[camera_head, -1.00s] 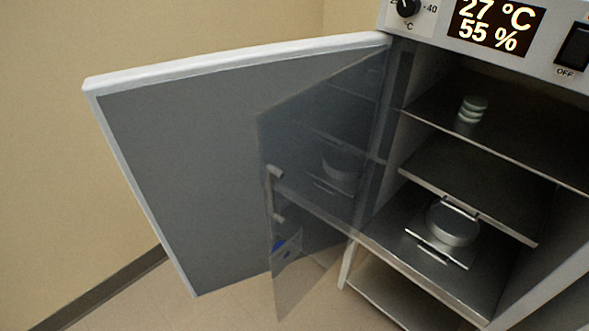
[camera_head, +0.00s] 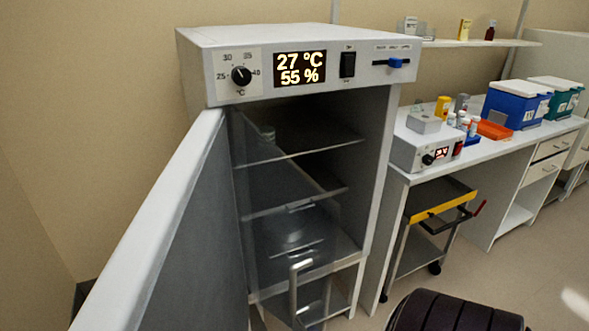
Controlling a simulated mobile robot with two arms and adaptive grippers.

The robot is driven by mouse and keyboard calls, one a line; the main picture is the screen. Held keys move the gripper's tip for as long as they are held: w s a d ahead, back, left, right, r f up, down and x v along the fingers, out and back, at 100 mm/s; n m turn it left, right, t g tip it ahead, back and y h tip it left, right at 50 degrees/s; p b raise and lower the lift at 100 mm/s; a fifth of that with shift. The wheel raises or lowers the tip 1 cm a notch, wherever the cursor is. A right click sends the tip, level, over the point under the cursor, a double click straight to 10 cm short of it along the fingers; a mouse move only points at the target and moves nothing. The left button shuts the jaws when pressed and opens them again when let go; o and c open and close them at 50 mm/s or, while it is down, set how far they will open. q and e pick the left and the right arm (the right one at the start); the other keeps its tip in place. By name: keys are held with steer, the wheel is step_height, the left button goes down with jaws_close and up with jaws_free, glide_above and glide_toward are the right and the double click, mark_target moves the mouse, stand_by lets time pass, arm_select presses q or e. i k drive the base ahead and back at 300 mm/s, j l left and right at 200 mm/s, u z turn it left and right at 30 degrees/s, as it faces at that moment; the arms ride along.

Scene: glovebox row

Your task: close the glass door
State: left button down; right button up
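The glass door (camera_head: 270,180) is a clear pane hinged at the left side of the incubator's opening. It stands ajar, swung outward, with a pale bar handle (camera_head: 294,290) near its lower free edge. Shelves show through it. The incubator (camera_head: 208,80) is a white cabinet with a display reading 27 °C and 55 %. Its solid outer door (camera_head: 150,235) stands wide open toward me on the left, and its lower part is cut off by the picture edge. Neither of my grippers is in view.
A bench (camera_head: 545,140) with blue and green boxes stands to the right. A small cart (camera_head: 440,205) with a yellow edge stands below it. A dark ribbed rounded thing (camera_head: 455,312), kind unclear, is at the bottom. Bare floor shows at the lower right.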

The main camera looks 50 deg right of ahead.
mark_target(275, 300)
steer(key=z, duration=1.4)
